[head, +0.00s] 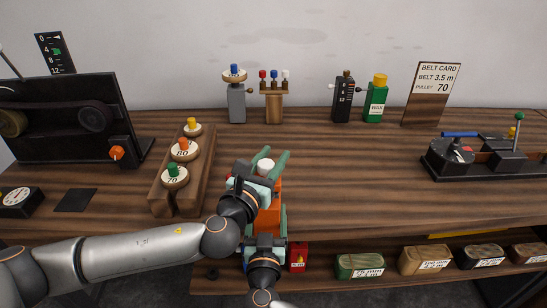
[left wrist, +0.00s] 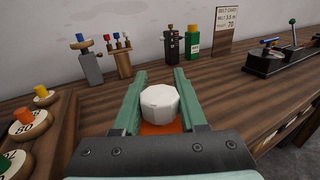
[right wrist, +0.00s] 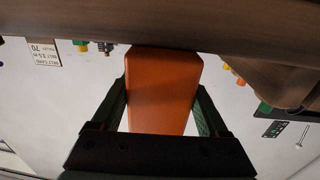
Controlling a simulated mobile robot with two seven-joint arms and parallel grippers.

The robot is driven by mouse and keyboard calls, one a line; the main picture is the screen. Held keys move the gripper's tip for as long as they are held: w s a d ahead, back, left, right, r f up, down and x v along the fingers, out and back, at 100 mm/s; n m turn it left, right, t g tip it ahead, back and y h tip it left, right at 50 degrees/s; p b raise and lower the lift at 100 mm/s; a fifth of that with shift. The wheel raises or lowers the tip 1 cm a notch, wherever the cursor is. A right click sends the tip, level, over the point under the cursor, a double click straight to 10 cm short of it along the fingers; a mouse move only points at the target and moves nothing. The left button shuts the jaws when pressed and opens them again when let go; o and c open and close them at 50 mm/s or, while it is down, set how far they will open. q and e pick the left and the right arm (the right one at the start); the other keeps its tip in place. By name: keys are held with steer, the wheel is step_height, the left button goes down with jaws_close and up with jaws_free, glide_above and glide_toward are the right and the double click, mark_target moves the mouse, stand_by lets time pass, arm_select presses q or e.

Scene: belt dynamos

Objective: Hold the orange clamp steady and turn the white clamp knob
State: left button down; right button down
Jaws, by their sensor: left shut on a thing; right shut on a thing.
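The orange clamp (head: 267,213) sits at the front edge of the table in the head view, partly hidden by my arms. Its white knob (head: 265,169) is on top; it also shows in the left wrist view (left wrist: 160,102) as a faceted white cap above orange. My left gripper (left wrist: 156,88) is shut on the white knob, one green finger on each side. My right gripper (right wrist: 162,92) is below the table edge, shut on the clamp's orange body, which fills the space between its fingers in the right wrist view.
A wooden rack (head: 183,192) with several numbered pulleys stands just left of the clamp. A black belt machine (head: 70,120) is at the far left. Several small tools and a green wax bottle (head: 375,100) stand at the back. Labelled bins (head: 359,266) sit on a lower shelf.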

steer(key=shift+f, duration=0.3)
arm_select(q)
steer(key=shift+w+a+n+t+y, duration=0.1)
steer(key=shift+a+n+t+y, duration=0.2)
steer(key=shift+n+y, duration=1.2)
steer(key=shift+s+a+n+t+y, duration=0.25)
steer(key=shift+n+y, duration=0.6)
steer(key=shift+y, duration=1.25)
steer(key=shift+w+a+n+t+y, duration=0.15)
steer(key=shift+w+a+n+y, duration=0.2)
steer(key=shift+n+y, duration=1.15)
steer(key=shift+s+m+y, duration=0.1)
steer(key=shift+m+y, duration=0.15)
steer(key=shift+y, duration=0.05)
steer(key=shift+c, duration=2.3)
jaws_free()
steer(key=shift+a, duration=0.1)
steer(key=s+d, duration=0.2)
steer(key=s, duration=1)
steer(key=shift+d, duration=0.1)
